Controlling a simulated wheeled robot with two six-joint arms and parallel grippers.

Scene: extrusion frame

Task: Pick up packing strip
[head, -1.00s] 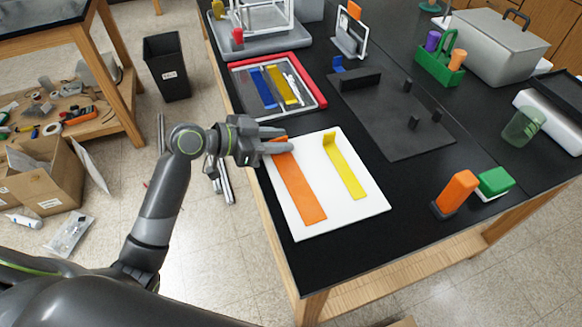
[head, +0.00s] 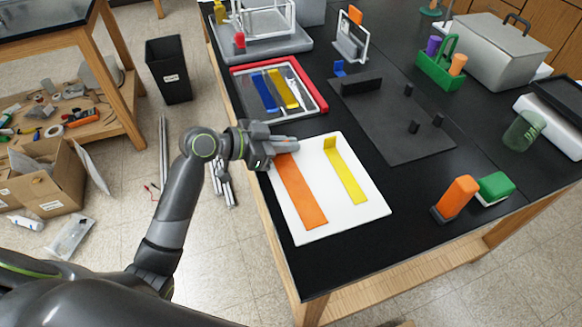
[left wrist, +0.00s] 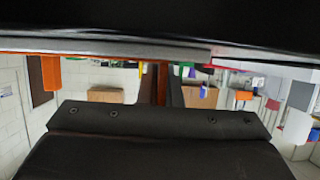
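Two strips lie on a white board (head: 352,213) on the black table: an orange strip (head: 301,190) and a yellow strip (head: 347,174), whose far end stands up as a tab. My left gripper (head: 287,144) is at the far end of the orange strip. Its fingers are close together there and hide that end in the head view. In the left wrist view, orange (left wrist: 162,84) fills the narrow gap between the two dark fingers, so the gripper looks shut on the strip's raised end. The strip still lies along the board. My right gripper is out of view.
A red-rimmed tray (head: 318,96) with blue and yellow pieces lies beyond the board. A dark plate (head: 398,140) with upright blocks is to the right. An orange block (head: 457,196) and a green block (head: 495,187) stand near the right front. The table's left edge is under my arm.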

